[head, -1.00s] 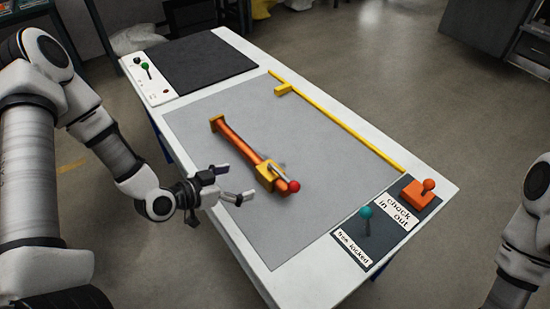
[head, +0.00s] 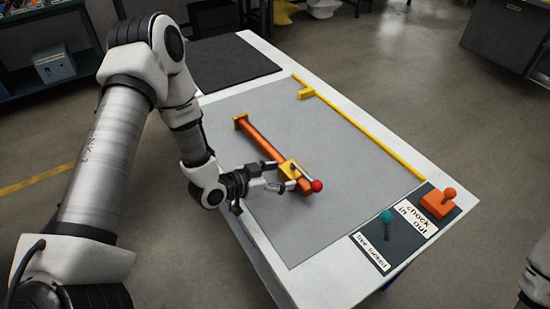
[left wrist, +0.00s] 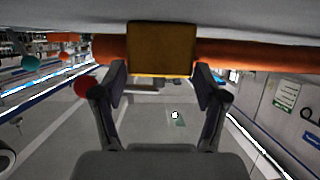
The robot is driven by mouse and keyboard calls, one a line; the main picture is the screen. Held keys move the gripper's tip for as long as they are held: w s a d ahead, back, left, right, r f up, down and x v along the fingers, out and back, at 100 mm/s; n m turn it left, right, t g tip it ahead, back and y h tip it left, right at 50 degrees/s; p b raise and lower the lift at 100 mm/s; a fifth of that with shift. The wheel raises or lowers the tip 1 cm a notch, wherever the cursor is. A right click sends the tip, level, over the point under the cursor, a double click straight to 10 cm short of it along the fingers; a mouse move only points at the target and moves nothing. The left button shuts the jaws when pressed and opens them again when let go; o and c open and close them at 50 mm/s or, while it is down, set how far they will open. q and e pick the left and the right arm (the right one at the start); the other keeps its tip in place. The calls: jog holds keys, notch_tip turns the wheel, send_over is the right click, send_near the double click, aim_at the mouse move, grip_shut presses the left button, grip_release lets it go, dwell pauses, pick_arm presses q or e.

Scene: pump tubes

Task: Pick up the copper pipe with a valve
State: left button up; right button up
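The copper pipe (head: 262,143) lies diagonally on the grey mat, with a yellow end flange. Its yellow valve block (head: 289,170) is near the front end, with a silver lever and a red ball knob (head: 317,185). My left gripper (head: 289,179) is at the valve block. In the left wrist view the open fingers (left wrist: 161,83) stand on either side of the block (left wrist: 161,50), with the orange pipe running across behind them. Whether the fingertips touch the block is hard to tell. My right gripper is out of view; only a bit of my right arm shows.
The grey mat (head: 335,200) lies on a white table. A yellow bar (head: 365,130) runs along its far right edge. The mat right of the pipe is clear.

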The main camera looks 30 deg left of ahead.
pick_arm(q)
jog(key=shift+d, duration=0.1)
jog(key=c, duration=0.5)
jog(key=shift+r, duration=0.2)
